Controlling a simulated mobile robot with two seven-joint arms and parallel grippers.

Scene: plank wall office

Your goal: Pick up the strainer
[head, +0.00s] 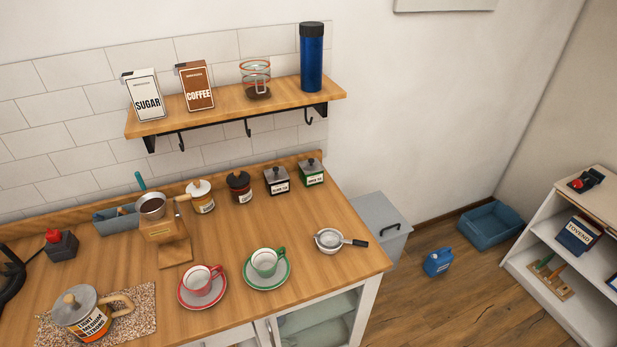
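The strainer (330,239) lies on the right part of the wooden counter (222,232). It has a round metal mesh bowl and a short dark handle (359,243) pointing right, toward the counter's right edge. Nothing covers it. Neither of my grippers can be made out in the head view, and nothing is touching the strainer.
Left of the strainer stand a green cup (265,261) and a red cup (199,279) on saucers. Behind are several jars and a wooden grinder (165,235). A shelf (235,103) hangs above. A dark, cut-off object (10,278) is at the left edge.

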